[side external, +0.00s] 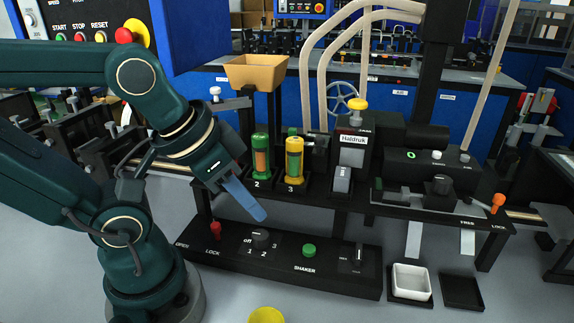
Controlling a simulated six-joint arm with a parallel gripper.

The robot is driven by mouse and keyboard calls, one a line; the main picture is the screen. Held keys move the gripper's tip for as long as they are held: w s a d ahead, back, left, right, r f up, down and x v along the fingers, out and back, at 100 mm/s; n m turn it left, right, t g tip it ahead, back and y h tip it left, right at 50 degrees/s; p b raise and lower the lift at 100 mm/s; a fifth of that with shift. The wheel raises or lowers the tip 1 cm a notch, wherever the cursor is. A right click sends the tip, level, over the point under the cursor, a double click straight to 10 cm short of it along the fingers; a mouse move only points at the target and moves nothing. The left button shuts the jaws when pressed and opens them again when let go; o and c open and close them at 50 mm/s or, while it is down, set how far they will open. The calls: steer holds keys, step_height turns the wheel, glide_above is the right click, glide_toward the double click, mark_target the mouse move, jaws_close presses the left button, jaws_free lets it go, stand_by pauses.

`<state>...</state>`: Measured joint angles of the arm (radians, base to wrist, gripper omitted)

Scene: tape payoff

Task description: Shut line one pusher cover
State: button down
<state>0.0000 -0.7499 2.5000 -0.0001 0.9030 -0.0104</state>
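My gripper (262,214) with its blue fingers hangs in front of the black bench frame, pointing down and right, above the lower control panel. The fingers overlap from this side, so I cannot tell whether they are open or shut. No held object shows. Behind it stand a green-and-orange canister marked 2 (260,157) and a yellow-and-green canister marked 3 (294,160). The place to their left, where line one may be, is largely hidden by my arm. I cannot make out a pusher cover or its state.
The lower panel (340,268) carries a red lever (215,230), a selector knob (261,237) and a green button (309,250). A tan hopper (256,72) and a Haldruk unit (353,142) stand above. A white tray (411,281) and an orange-tipped lever (497,203) are at right.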

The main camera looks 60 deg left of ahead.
steer(key=w+a+r+g+y, duration=0.1)
steer(key=a+r+g+y, duration=0.3)
steer(key=a, duration=0.4)
steer(key=w+r+y, duration=0.4)
steer(key=w+y, duration=0.2)
steer(key=w, duration=0.1)
steer(key=w+d+f+m+t+y, duration=0.2)
steer(key=w+d+t, duration=0.15)
steer(key=d, duration=0.35)
steer(key=w+d+f+m+t+y, duration=0.2)
steer(key=w+d+f+t+y, duration=0.15)
steer(key=d, duration=0.45)
steer(key=shift+g+h, duration=0.5)
steer(key=shift+h, duration=0.05)
steer(key=x, duration=0.7)
steer(key=s+x, duration=0.1)
steer(key=x, duration=0.3)
steer(key=shift+a+r, duration=0.35)
steer(key=shift+a, duration=0.05)
steer(key=shift+s+a+f, duration=0.1)
steer(key=shift+s+a, duration=0.1)
steer(key=shift+a, duration=0.3)
steer(key=shift+s+a+f, duration=0.1)
steer(key=shift+s+a, duration=0.1)
steer(key=shift+a, duration=0.35)
